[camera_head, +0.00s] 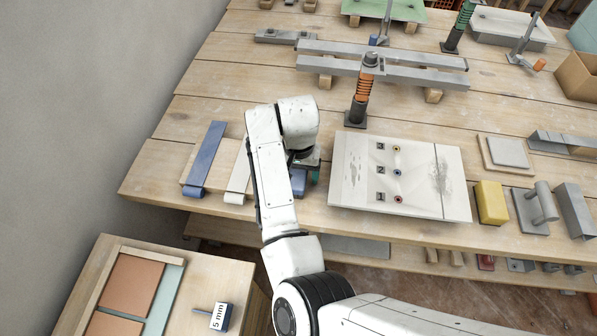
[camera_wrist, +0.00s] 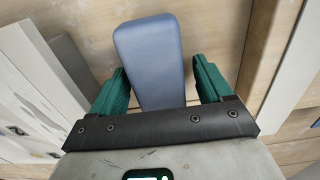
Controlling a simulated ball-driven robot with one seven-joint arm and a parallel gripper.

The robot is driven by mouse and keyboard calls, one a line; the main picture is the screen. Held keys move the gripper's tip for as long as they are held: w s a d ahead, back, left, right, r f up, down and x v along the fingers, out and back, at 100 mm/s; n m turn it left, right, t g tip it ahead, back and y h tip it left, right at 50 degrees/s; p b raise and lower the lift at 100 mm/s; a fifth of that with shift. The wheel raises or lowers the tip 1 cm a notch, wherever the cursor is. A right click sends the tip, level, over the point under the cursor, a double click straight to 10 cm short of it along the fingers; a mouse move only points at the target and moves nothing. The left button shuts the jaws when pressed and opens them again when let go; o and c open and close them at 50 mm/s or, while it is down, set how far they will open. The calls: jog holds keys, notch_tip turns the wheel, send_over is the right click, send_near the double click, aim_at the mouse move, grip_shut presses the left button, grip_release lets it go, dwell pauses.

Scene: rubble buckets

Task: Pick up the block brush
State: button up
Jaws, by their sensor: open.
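The block brush, seen as a blue block (camera_wrist: 150,55), lies on the wooden table in the wrist view. Its near end sits between the two green fingers of my gripper (camera_wrist: 162,80), with a gap on each side. In the head view the block brush (camera_head: 299,183) shows as a small blue patch below my gripper (camera_head: 305,168). My gripper is open and points down at it. Most of the block is hidden by my arm in the head view, and bristles do not show.
A white panel (camera_head: 350,190) with coloured sockets lies close to the right. A blue strip (camera_head: 207,160) and a white strip (camera_head: 238,180) lie to the left on a board. An orange-handled tool (camera_head: 361,95) stands behind. The front table edge is near.

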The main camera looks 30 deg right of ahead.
jog(key=c, duration=1.1)
jog(key=shift+r, duration=0.1)
jog(key=shift+r, duration=0.5)
jog(key=s+d+r+p, duration=0.1)
jog(key=s+d+r, duration=0.1)
jog(key=s+r, duration=0.4)
jog(key=s+d+r+p, duration=0.2)
jog(key=s+d+r, duration=0.1)
jog(key=s+r, duration=0.2)
jog(key=shift+s+d+r, duration=0.35)
jog(key=shift+s+r, duration=0.05)
jog(key=shift+s, duration=0.5)
jog(key=o, duration=0.6)
jog(key=c, duration=0.6)
